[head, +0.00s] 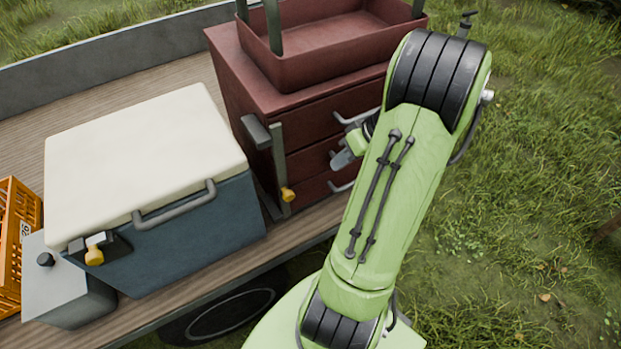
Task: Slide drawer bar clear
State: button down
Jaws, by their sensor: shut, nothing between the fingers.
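The red-brown drawer cabinet (240,85) stands on the wooden bed, with several drawers with grey handles on its front. The drawer bar (279,160) is an upright grey bar with a yellow knob (287,194) low on it. It stands at the left edge of the drawer fronts, below a dark grey block. My gripper (343,159) is partly hidden behind my green arm, in front of the drawers and right of the bar, apart from it. What shows of it looks shut and empty. My arm covers the right part of the drawer fronts.
A blue cooler (190,235) with a white lid stands left of the cabinet, close by. A grey box (65,285) and an orange crate (16,235) are at far left. An open red-brown tray (325,40) tops the cabinet. Grass lies open at right.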

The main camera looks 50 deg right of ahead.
aim_at(288, 196)
jog(key=w+a+f+b, duration=0.4)
jog(key=w+a+f, duration=0.1)
jog(key=f, duration=0.4)
jog(key=shift+w+a+f, duration=0.15)
jog(key=shift+w+a, duration=0.05)
jog(key=shift+a, duration=0.7)
jog(key=shift+a, duration=0.1)
jog(key=a, duration=0.2)
jog(key=w+a, duration=0.1)
jog(key=shift+a+b, duration=0.3)
jog(key=shift+a, duration=0.05)
jog(key=shift+d, duration=0.3)
jog(key=shift+a, duration=0.1)
